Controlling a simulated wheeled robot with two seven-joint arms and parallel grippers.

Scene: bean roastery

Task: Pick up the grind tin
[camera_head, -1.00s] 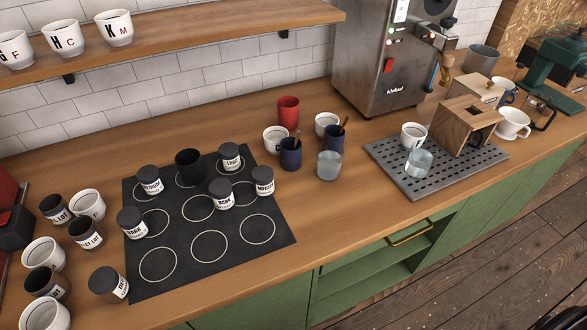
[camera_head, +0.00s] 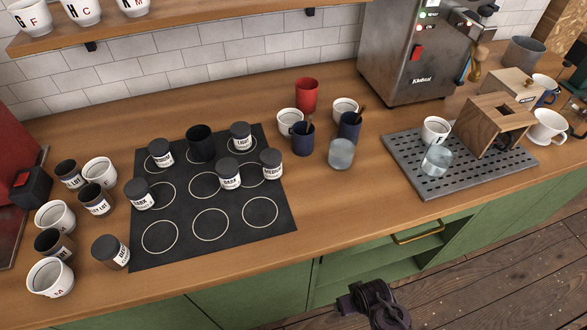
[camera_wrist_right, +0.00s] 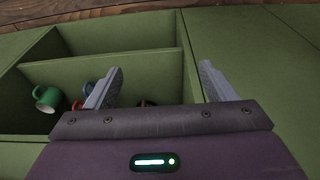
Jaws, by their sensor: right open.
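Several dark-lidded tins with white labels stand on the counter. One tin (camera_head: 110,251) stands on bare wood just left of the black mat's front left corner; its label is too small to read surely, so I cannot confirm it is the grind tin. Others on the mat include a light tin (camera_head: 241,136), a dark tin (camera_head: 229,174) and a medium tin (camera_head: 271,163). My right gripper (camera_head: 372,305) is low in front of the green cabinets, well right of the tins. In the right wrist view its fingers (camera_wrist_right: 160,88) are apart and empty. My left gripper is out of view.
A black mat (camera_head: 210,248) with white circles lies mid-counter. White cups (camera_head: 50,277) and dark cups crowd its left. Blue cups (camera_head: 303,139), a red cup (camera_head: 306,95) and a glass (camera_head: 341,154) stand right of it. An open cabinet compartment (camera_wrist_right: 120,70) holds a green mug (camera_wrist_right: 48,98).

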